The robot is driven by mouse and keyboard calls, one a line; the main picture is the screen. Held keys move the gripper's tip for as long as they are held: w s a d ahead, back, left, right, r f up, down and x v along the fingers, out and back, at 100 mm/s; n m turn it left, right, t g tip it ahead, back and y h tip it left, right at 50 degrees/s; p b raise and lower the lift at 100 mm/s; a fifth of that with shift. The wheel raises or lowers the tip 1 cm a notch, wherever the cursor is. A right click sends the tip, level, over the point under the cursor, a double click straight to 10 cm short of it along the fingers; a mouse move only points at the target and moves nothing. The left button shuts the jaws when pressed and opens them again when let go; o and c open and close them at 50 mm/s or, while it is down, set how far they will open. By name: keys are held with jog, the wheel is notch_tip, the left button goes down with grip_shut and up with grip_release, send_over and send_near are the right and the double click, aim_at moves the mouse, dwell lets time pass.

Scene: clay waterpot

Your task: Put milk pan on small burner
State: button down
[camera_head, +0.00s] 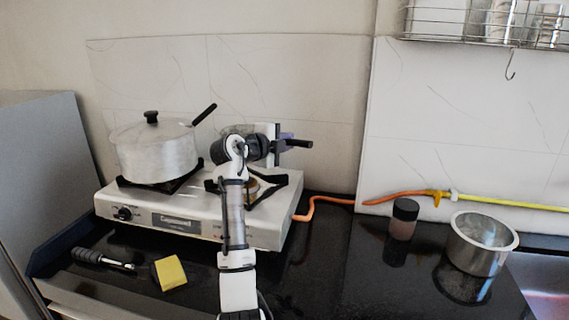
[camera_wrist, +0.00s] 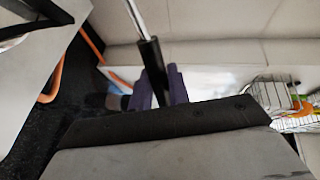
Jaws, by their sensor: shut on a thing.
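My gripper (camera_head: 286,143) is shut on the black handle (camera_head: 301,144) of the milk pan, above the right side of the stove. In the wrist view the purple fingers of my gripper (camera_wrist: 160,88) close around the black handle (camera_wrist: 151,58), and its metal stem runs up out of the picture. A little of the milk pan's grey body (camera_head: 233,129) seems to show behind my arm; the rest is hidden. The small burner (camera_head: 265,188) is on the right of the stove, partly hidden by my arm. I cannot tell the gap between pan and burner.
A large lidded pot (camera_head: 155,152) stands on the left burner of the stove (camera_head: 150,212). A screwdriver-like tool (camera_head: 100,259) and a yellow sponge (camera_head: 170,272) lie in front. An orange hose (camera_head: 330,200) runs behind.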

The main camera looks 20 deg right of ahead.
notch_tip(320, 180, down, 7)
jog(key=p, duration=0.1)
jog(key=shift+f, duration=0.15)
jog(key=shift+f, duration=0.1)
jog(key=c, duration=1.3)
grip_release()
jog(key=b+v, duration=0.4)
jog(key=v, duration=0.8)
jog(key=shift+a, duration=0.1)
